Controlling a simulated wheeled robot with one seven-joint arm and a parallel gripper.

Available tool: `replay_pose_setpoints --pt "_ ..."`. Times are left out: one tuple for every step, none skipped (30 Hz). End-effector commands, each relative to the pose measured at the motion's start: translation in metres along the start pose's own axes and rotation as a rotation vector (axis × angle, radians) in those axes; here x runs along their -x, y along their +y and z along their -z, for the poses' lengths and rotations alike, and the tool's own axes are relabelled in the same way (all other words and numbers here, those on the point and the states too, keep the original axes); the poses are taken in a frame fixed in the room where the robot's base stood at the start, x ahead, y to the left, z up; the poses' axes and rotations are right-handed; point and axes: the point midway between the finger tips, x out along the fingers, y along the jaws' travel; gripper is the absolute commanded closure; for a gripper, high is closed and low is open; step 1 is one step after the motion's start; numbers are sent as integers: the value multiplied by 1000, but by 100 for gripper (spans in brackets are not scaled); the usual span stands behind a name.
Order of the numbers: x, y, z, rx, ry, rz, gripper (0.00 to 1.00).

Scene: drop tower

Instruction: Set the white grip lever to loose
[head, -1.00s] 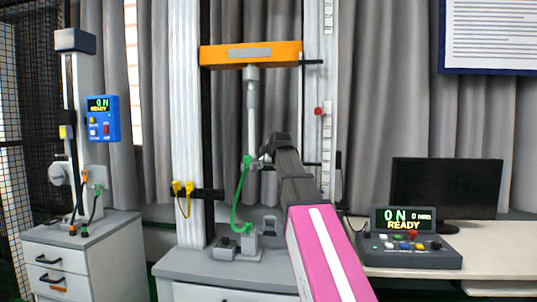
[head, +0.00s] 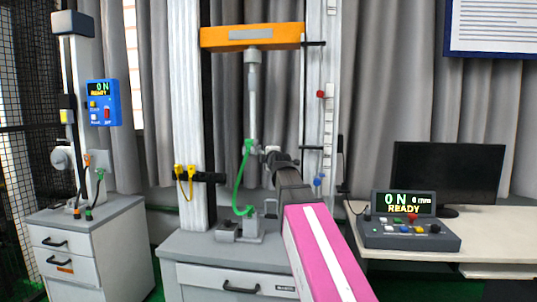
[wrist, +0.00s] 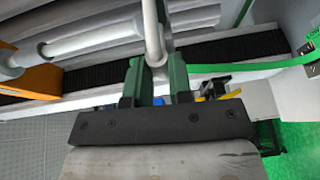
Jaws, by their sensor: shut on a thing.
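The white grip lever (wrist: 152,35) is a pale round rod in the wrist view. Its lower end lies between my green fingers. My gripper (wrist: 154,70) is shut on it. In the head view my gripper (head: 272,158) is beside the upper grip, just right of the green clip (head: 248,147). A small white end, probably the lever (head: 271,149), shows there; the rest of it is hidden by my wrist. The orange crosshead (head: 252,37) spans the tower above, with a grey rod (head: 252,95) hanging from it.
A green cable (head: 237,185) loops from the clip to the lower fixture (head: 240,230). Yellow clips (head: 184,170) hang left. A control console (head: 408,232) reads 0 N READY on the right desk. A smaller tester with a blue panel (head: 103,103) stands left.

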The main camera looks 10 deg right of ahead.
Motion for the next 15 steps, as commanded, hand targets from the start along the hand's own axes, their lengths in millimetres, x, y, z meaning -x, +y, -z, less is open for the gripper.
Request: replay_pose_setpoints --pt "0 -3 0 -2 1 3 100" --pt "0 -4 0 -2 1 3 100" --pt "0 -5 0 -2 1 4 100" --pt "0 -6 0 -2 1 4 100" --pt "0 -7 0 -2 1 5 100" --pt "-1 -8 0 -3 1 6 100" --pt "-1 -8 0 -3 1 6 100" --pt "-1 -9 0 -3 1 7 100" --pt "-1 -10 0 -3 1 9 100" --pt "-1 -10 0 -3 1 9 100" --pt "-1 -10 0 -3 1 10 100" --pt "-1 -11 0 -3 1 10 100" --pt "-1 -11 0 -3 1 11 100" --pt "-1 -11 0 -3 1 11 100" --pt "-1 -11 0 -3 1 11 100"
